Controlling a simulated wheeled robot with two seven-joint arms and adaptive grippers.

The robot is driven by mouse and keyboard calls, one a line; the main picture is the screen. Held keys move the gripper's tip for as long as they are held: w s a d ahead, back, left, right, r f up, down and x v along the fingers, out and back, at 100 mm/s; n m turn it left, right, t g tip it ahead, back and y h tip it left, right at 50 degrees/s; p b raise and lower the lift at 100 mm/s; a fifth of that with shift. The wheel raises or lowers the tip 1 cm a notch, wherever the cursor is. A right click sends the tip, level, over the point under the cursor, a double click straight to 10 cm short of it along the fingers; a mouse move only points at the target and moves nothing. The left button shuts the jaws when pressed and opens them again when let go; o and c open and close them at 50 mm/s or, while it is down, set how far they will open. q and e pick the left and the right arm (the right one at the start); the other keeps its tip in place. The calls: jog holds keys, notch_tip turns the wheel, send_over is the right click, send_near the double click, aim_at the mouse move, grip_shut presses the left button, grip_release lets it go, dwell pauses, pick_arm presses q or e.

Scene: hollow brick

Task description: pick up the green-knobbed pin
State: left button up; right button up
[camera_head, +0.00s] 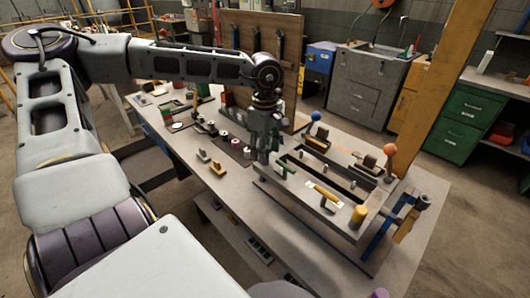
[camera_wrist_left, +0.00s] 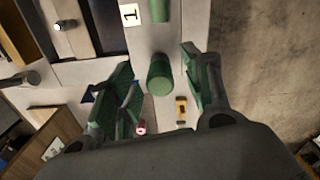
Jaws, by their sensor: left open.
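The green-knobbed pin shows in the left wrist view as a green cylindrical knob (camera_wrist_left: 160,75), seen nearly end-on. It lies between the two open fingers of my left gripper (camera_wrist_left: 158,58), with clear gaps on both sides. The fingers do not touch it in this view. In the head view my left gripper (camera_head: 263,153) points down over the table, at the left end of the grey fixture (camera_head: 310,208). My right gripper is not in view.
The fixture carries a yellow knob (camera_head: 357,215), a blue ball (camera_head: 315,115) and an orange ball (camera_head: 390,148). A yellow part (camera_wrist_left: 181,107) and a red-ended part (camera_wrist_left: 141,128) lie near the fingers. A wooden board (camera_head: 255,45) stands behind.

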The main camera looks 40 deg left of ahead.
pick_arm(q)
jog(key=c, duration=0.9)
grip_shut()
jog(key=shift+r, duration=0.7)
notch_tip(320, 180, up, 8)
jog(key=shift+f, duration=0.15)
jog(key=shift+r, duration=0.4)
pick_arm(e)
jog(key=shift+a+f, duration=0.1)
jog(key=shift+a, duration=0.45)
